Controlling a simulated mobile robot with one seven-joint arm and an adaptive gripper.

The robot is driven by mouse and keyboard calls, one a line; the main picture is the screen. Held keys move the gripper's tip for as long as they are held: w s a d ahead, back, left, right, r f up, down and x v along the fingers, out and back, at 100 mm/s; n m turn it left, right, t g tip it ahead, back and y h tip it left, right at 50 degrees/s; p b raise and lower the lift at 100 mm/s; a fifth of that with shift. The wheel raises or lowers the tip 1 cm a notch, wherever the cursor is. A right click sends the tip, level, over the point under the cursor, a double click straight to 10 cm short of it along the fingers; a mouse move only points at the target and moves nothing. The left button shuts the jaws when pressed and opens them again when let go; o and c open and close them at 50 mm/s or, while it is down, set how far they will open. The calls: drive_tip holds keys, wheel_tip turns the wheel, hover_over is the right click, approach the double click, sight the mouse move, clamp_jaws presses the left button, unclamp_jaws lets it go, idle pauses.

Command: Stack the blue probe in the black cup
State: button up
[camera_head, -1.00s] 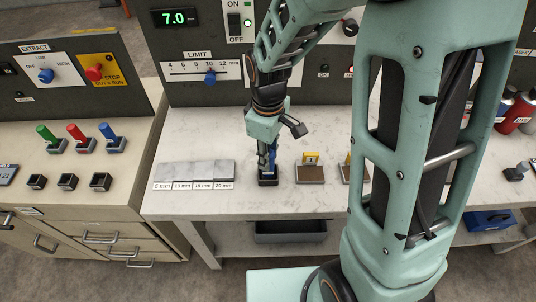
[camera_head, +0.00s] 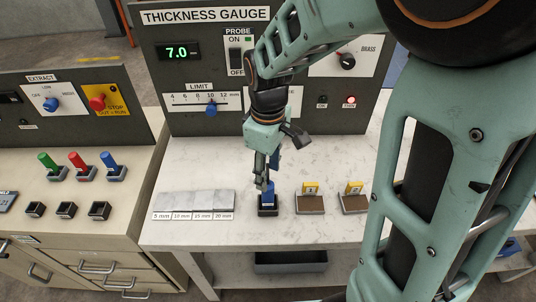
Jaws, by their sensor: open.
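The blue probe (camera_head: 268,189) stands upright in the black cup (camera_head: 268,208) on the white bench, in the head view. Its base sits inside the cup's rim. My gripper (camera_head: 263,186) is open just above and beside the probe, pointing down. Part of the probe's upper end is covered by my fingers. I cannot tell whether a finger still touches it.
Grey plates (camera_head: 195,201) with thickness labels lie left of the cup. Two brown blocks with yellow tags (camera_head: 310,203) stand to the right. The thickness gauge panel (camera_head: 207,75) rises behind. Coloured pegs and small black cups (camera_head: 67,210) sit on the left bench.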

wheel_tip(320, 180, up, 6)
idle(0.5)
